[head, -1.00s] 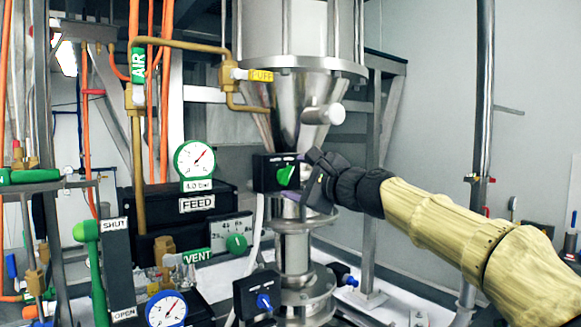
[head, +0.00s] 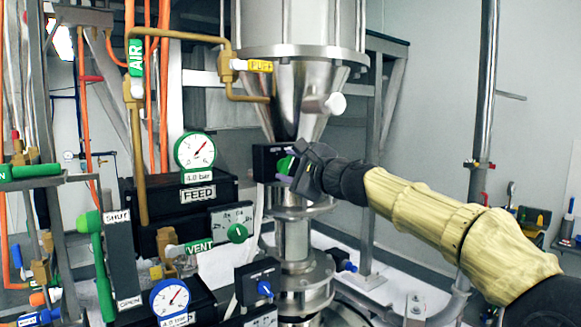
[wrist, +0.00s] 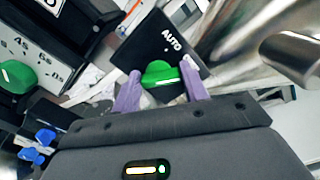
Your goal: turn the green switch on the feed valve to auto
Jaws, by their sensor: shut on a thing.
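The feed valve's switch box (head: 262,163) is a black block below the steel cone in the head view. Its green switch (head: 284,164) is partly hidden by my gripper (head: 293,171), which reaches it from the right. In the wrist view the switch box (wrist: 150,42) carries a white AUTO label and a white dot above the green switch (wrist: 160,74). My gripper's lilac fingers (wrist: 161,88) stand on either side of the green switch and are shut on it. The lower part of the switch and the other labels are hidden, so its exact setting is hard to tell.
A green dial (head: 237,233) on a grey scale plate sits at lower left. A blue switch (head: 264,288) on a black box is below. The FEED gauge (head: 195,151) stands to the left. A steel stub with a white end (head: 335,103) juts out above my gripper.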

